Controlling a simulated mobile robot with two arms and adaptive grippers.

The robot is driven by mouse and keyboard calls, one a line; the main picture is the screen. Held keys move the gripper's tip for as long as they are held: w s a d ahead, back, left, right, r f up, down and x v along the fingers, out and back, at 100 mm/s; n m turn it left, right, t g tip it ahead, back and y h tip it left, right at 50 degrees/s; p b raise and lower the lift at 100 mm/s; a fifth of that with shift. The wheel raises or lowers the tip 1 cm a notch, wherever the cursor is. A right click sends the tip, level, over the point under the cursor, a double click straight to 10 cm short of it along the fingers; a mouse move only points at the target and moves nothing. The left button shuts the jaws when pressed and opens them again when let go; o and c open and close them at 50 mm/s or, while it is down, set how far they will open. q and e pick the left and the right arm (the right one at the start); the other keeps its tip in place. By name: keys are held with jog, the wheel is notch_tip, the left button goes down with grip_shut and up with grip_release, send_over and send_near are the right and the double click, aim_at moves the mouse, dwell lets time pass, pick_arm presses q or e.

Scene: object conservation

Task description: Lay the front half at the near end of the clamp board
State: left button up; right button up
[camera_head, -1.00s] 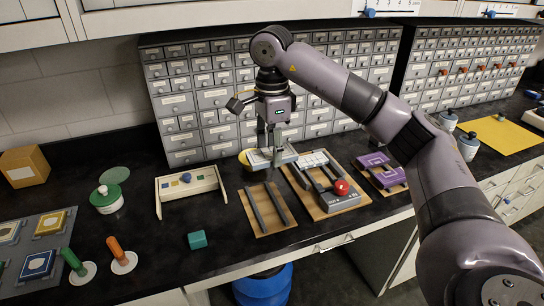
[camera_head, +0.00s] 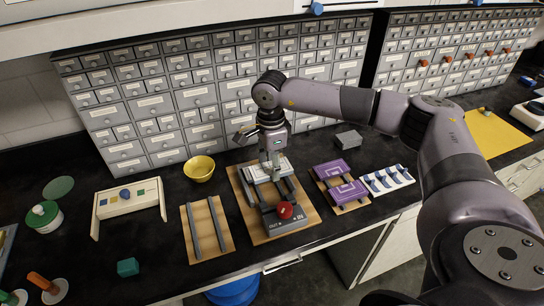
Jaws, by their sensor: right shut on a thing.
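My right gripper (camera_head: 270,170) points down over the far part of the clamp board (camera_head: 245,207) and is shut on the front half (camera_head: 259,178), a flat pale plate. The clamp board is wooden, with dark rails and a grey block marked OUT and IN at its near end. A red knob (camera_head: 285,210) tops that block. Another pale plate lay at the board's far end earlier; now the two overlap in view and I cannot separate them clearly. Whether the held plate touches the board is unclear. My left gripper is not in view.
A wooden board with two rails (camera_head: 188,230) lies to the left, and a yellow bowl (camera_head: 199,169) behind it. Purple plates (camera_head: 340,178) and a white rack (camera_head: 387,180) stand to the right. A grey block (camera_head: 349,139) is behind. Drawer cabinets (camera_head: 150,105) close off the back.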

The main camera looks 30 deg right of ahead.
aim_at(271, 195)
jog(key=shift+a+f, duration=0.15)
jog(key=shift+f, duration=0.1)
jog(key=shift+f+b, duration=0.3)
jog(key=f+b, duration=0.1)
jog(key=f, duration=0.2)
jog(key=shift+d+f+b, duration=0.1)
jog(key=shift+d+b, duration=0.1)
jog(key=shift+b, duration=0.2)
jog(key=shift+f+b, duration=0.3)
jog(key=shift+f, duration=0.05)
jog(key=shift+a+f+b, duration=0.1)
jog(key=shift+f+b, duration=0.35)
jog(key=shift+f, duration=0.3)
pick_arm(q)
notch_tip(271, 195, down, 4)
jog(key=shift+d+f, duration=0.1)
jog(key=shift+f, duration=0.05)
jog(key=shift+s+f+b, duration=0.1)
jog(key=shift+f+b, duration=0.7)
jog(key=shift+b, duration=0.1)
pick_arm(e)
jog(key=shift+f, duration=1)
